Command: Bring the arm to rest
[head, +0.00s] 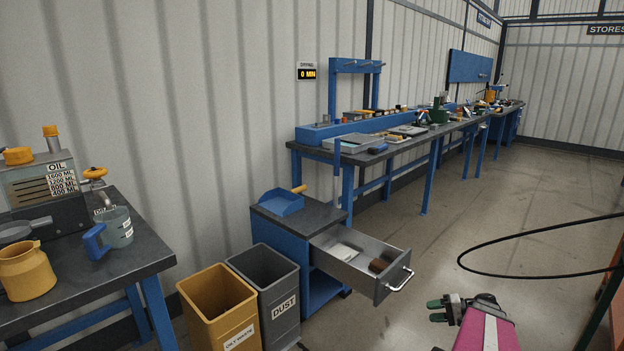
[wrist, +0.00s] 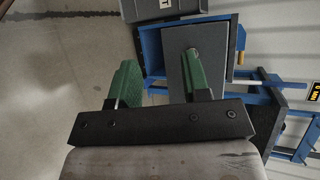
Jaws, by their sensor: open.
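My gripper (head: 437,310) is at the lower right of the head view, at the end of my pink and grey arm. It is in the air, to the right of the open drawer and apart from its handle. In the wrist view my gripper (wrist: 160,80) shows two green fingers spread apart with nothing between them. Much of the arm is cut off by the lower edge of the head view.
The drawer (head: 350,264) of the blue cabinet (head: 272,237) stands open, with a few items inside. Yellow (head: 217,306) and grey (head: 272,287) bins stand left of it. A black cable (head: 500,235) loops at the right. The floor (head: 520,190) beyond is clear.

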